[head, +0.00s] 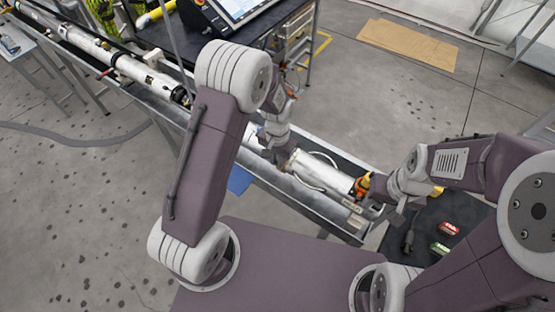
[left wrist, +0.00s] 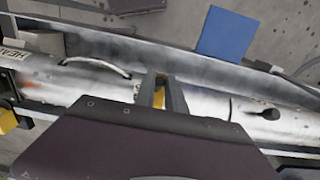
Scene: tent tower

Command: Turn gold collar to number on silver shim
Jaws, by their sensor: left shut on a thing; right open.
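A long white and silver cylinder (head: 315,170) lies in a metal trough. My left gripper (head: 279,158) reaches down onto its middle. In the left wrist view the left gripper (left wrist: 160,93) is shut across a narrow gold band, seemingly the gold collar (left wrist: 158,99), between its fingers. Silver tube (left wrist: 200,104) runs on both sides of it. The silver shim and any numbers cannot be made out. My right gripper (head: 372,188) is open at the cylinder's right end, beside an orange-yellow part (head: 361,186); whether they touch is unclear.
A dark mat (head: 455,215) at the right holds a red item (head: 448,228) and a green item (head: 440,248). A bench with a monitor (head: 240,8) stands behind the trough. A blue sheet (head: 240,180) lies near the trough; it also shows in the left wrist view (left wrist: 228,36).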

